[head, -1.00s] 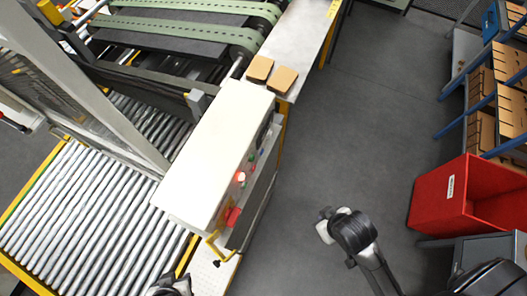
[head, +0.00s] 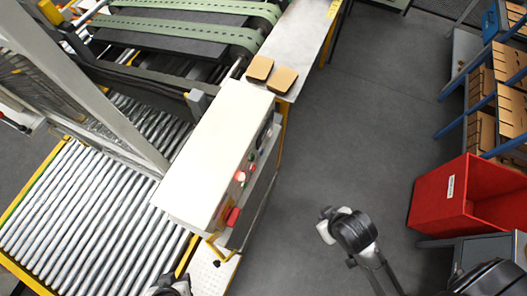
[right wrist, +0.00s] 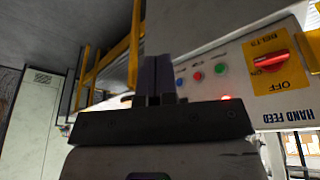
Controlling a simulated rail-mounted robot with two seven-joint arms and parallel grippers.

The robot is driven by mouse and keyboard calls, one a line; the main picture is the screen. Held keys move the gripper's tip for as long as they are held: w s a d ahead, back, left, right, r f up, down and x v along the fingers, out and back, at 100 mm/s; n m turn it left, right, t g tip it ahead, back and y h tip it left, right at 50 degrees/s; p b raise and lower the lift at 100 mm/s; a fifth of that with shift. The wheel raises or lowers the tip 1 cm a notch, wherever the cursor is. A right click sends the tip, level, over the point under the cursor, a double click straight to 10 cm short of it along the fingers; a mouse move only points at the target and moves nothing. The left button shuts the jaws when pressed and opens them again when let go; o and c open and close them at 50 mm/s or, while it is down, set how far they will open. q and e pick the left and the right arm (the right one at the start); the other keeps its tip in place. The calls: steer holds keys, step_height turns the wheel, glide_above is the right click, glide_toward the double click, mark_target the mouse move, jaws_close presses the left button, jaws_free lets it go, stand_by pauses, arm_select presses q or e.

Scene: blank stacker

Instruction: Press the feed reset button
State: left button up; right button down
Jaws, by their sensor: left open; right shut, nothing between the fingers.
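The control panel (head: 243,180) is on the right side of a white cabinet (head: 215,150). In the right wrist view it carries a blue button (right wrist: 180,82), a red button (right wrist: 197,76), a green button (right wrist: 219,68) and a glowing red lamp (right wrist: 225,98). Button labels are not readable, so I cannot tell which is feed reset. My right gripper (right wrist: 160,62) is shut and empty; its fingers appear left of the buttons, and contact is not visible. My left gripper (head: 172,284) is partly cut off at the bottom edge of the head view.
A red rotary switch (right wrist: 268,62) sits on a yellow BELTS plate. A yellow rail (right wrist: 110,62) runs beside the panel. Rollers (head: 75,215) lie left of the cabinet, and two brown blanks (head: 282,79) lie behind it.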

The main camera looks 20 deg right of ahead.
steer(key=shift+w+a, duration=0.1)
stand_by(0.3)
steer(key=w+d+f+m+t+b, duration=0.2)
steer(key=w+f+m+t+b, duration=0.45)
steer(key=w+f, duration=1)
steer(key=w+r+m+t, duration=0.4)
steer(key=w+m+t, duration=0.1)
steer(key=m, duration=0.2)
steer(key=shift+w+d+r+b, duration=0.15)
steer(key=shift+d+r+b, duration=0.1)
steer(key=shift+d+b, duration=0.15)
